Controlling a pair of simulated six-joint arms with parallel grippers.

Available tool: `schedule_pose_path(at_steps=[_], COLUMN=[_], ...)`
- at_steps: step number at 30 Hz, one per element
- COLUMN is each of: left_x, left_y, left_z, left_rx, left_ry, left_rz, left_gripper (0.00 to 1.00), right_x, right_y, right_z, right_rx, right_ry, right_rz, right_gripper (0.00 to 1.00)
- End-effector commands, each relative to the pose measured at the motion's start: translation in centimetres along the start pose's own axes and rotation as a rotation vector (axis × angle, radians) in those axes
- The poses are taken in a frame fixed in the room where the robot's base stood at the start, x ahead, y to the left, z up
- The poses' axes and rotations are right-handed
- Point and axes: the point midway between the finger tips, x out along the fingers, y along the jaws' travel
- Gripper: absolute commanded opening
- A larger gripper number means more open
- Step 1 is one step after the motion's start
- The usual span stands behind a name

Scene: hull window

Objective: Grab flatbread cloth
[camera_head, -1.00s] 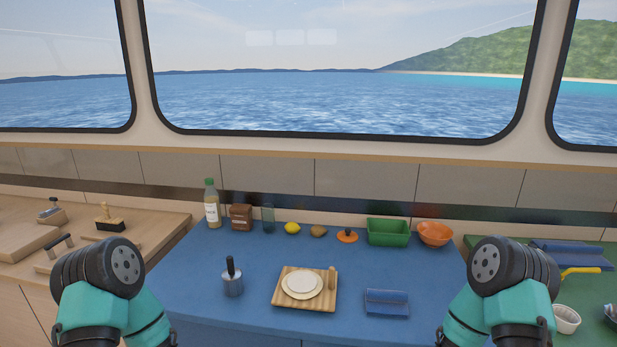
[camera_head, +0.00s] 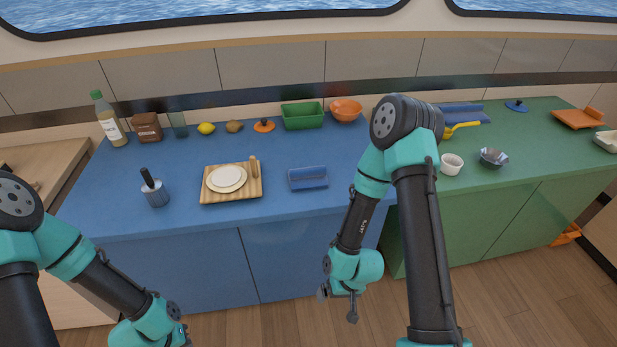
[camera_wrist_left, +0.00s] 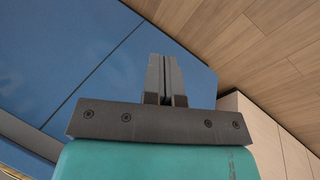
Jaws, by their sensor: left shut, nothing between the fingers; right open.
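A folded blue cloth (camera_head: 308,178) lies on the blue counter (camera_head: 285,226), right of a wooden board (camera_head: 232,196) with round pale flatbread (camera_head: 227,179) on it. My right gripper (camera_head: 339,302) is open and empty in front of the counter, below the nearer cloth. My left gripper is shut and empty; its fingers (camera_wrist_left: 163,75) show in the left wrist view, and it sits at the bottom edge of the head view.
A metal pot with a dark handle (camera_head: 155,193) stands left of the board. A bottle (camera_head: 111,123), brown box (camera_head: 147,128), glass, lemon, green bin (camera_head: 302,116) and orange bowl (camera_head: 346,110) line the back. The green counter (camera_head: 530,145) holds a white cup (camera_head: 451,164). The blue counter's front strip is clear.

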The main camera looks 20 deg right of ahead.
Motion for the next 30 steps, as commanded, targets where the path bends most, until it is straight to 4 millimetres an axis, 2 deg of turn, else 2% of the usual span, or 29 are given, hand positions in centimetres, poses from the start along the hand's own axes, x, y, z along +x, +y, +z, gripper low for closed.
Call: schedule_pose_path(at_steps=[2,20,30], left_x=[0.0,0.0,0.0], left_y=[0.0,0.0,0.0], left_z=[0.0,0.0,0.0], left_rx=[0.0,0.0,0.0], left_ry=[0.0,0.0,0.0], left_rz=[0.0,0.0,0.0], left_gripper=[0.0,0.57,0.57], right_x=[0.0,0.0,0.0], right_y=[0.0,0.0,0.0], right_z=[0.0,0.0,0.0], right_rx=[0.0,0.0,0.0], right_ry=[0.0,0.0,0.0], right_rz=[0.0,0.0,0.0], right_gripper=[1.0,1.0,1.0])
